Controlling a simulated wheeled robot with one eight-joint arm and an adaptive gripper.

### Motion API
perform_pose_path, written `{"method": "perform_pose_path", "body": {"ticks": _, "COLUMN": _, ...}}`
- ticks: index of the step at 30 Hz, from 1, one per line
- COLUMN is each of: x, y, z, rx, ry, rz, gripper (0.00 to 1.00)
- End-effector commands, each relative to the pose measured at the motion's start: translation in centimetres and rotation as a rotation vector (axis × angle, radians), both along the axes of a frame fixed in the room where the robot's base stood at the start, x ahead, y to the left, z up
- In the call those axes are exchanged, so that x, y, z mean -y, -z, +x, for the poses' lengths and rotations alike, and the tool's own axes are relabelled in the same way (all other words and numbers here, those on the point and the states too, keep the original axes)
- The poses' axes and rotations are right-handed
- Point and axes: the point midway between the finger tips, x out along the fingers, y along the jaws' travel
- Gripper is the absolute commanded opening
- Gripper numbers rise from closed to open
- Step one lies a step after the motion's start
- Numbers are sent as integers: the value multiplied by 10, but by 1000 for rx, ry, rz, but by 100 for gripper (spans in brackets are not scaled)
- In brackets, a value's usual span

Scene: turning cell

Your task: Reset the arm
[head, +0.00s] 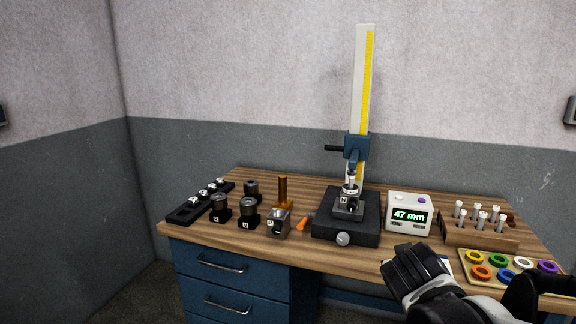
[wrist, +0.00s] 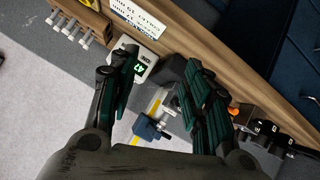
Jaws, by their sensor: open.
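My gripper (head: 412,262) is in the lower right of the head view, in front of the bench's front edge. It hides part of a white card there. In the wrist view my gripper (wrist: 160,72) shows its two dark fingers spread apart, with nothing held between them. The white display box reading 47 mm (head: 408,213) stands behind it on the bench; this box also shows in the wrist view (wrist: 145,68), partly behind the left finger.
On the wooden bench (head: 300,186) stands a tall gauge with a yellow scale (head: 362,90) on a black base. Dark holders, a metal block (head: 278,222) and an orange piece (head: 304,223) lie left of it. A vial rack (head: 480,236) and ring tray (head: 500,285) are right.

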Motion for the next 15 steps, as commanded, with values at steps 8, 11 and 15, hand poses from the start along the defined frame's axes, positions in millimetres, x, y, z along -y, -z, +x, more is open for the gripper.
{"method": "perform_pose_path", "body": {"ticks": 8, "x": -16, "y": 14, "z": -86, "rx": -141, "ry": -35, "rz": 184, "gripper": 44}}
{"method": "perform_pose_path", "body": {"ticks": 11, "x": -27, "y": 20, "z": -114, "rx": -181, "ry": -58, "rz": 250, "gripper": 44}}
{"method": "perform_pose_path", "body": {"ticks": 15, "x": -42, "y": 25, "z": -141, "rx": -219, "ry": -91, "rz": 321, "gripper": 44}}
